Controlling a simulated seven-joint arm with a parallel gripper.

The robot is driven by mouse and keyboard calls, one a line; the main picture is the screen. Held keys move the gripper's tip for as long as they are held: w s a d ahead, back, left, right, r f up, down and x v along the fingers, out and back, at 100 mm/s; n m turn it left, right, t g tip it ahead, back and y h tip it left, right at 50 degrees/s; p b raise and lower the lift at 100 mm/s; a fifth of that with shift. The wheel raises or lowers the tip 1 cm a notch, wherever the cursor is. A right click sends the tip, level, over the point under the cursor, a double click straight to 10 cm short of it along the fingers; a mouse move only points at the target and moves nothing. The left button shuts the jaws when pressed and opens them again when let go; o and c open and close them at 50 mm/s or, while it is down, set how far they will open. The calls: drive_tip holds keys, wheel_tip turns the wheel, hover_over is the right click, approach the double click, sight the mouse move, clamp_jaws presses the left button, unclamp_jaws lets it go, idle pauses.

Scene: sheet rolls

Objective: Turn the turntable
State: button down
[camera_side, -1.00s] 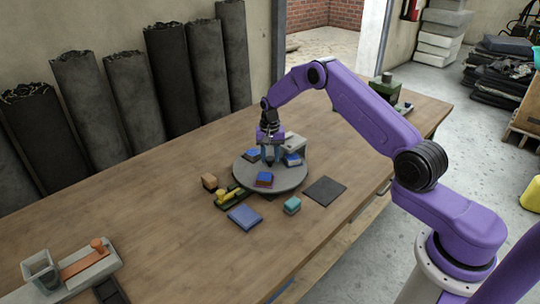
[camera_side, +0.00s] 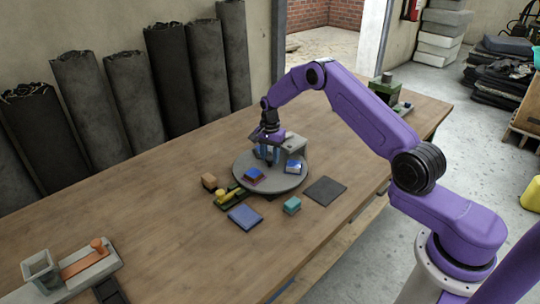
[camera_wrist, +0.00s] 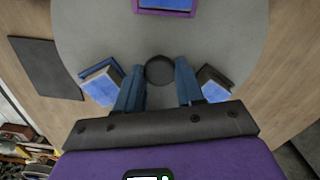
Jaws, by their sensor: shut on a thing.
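The round grey turntable (camera_side: 262,189) stands on the wooden bench and fills much of the wrist view (camera_wrist: 100,35). My gripper (camera_side: 268,157) points down over its middle. In the wrist view my two blue fingers (camera_wrist: 160,88) stand on either side of a dark round knob (camera_wrist: 160,70) at the centre, and the gripper is shut on it. Blue-topped blocks sit around the disc: one at the front (camera_side: 254,174) and one at the right (camera_side: 294,167) in the side view. The wrist view shows three, with a purple-edged one (camera_wrist: 165,5) at the top.
The bench's left middle is clear.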

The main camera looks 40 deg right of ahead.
sight(270, 158)
drive_tip(key=shift+r+m, duration=0.1)
drive_tip(key=shift+m, duration=6.5)
drive_tip(key=c, duration=0.7)
unclamp_jaws()
wheel_tip(270, 158, up, 17)
drive_tip(key=shift+r, duration=0.2)
